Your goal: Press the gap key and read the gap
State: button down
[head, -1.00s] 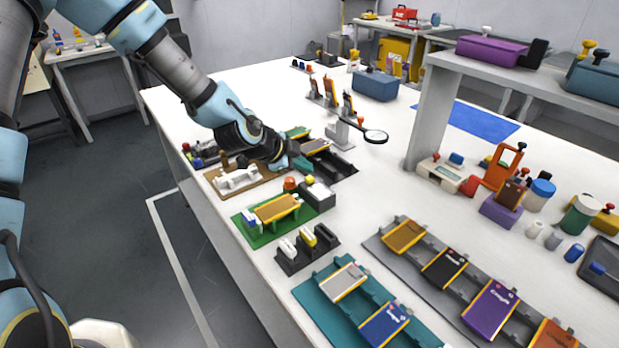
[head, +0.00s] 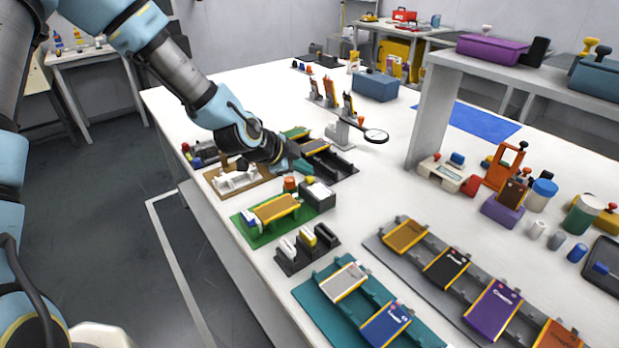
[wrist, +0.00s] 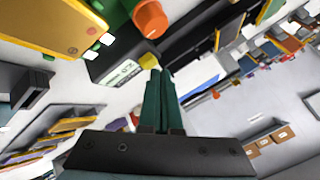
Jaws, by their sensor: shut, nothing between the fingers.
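The gap gauge is a dark box (head: 319,196) on the table, beside the green fixture. It also shows in the wrist view, with a small pale display (wrist: 122,75) whose digits I cannot read for sure. A yellow key (wrist: 148,61) sits on the box beside the display; it also shows in the head view (head: 309,180). An orange knob (wrist: 150,18) stands near it. My gripper (wrist: 158,72) is shut and empty, its teal fingertips at or just beside the yellow key; I cannot tell whether they touch. In the head view my gripper (head: 303,166) is just above the box.
A green fixture (head: 248,228) holds an orange-yellow cell (head: 275,208) to the left of the box. A dark rack (head: 296,262) with small blocks is in front. A magnifier (head: 376,136) stands behind. Trays of cells fill the front right. White table is clear right of the box.

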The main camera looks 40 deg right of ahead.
jog(key=shift+f+b, duration=0.45)
jog(key=shift+f, duration=0.05)
dwell(0.3)
jog(key=shift+r, duration=0.1)
jog(key=shift+r+p, duration=0.55)
jog(key=shift+r, duration=0.3)
jog(key=shift+r, duration=0.1)
notch_tip(320, 180, up, 5)
jog(key=p, duration=0.3)
dwell(0.9)
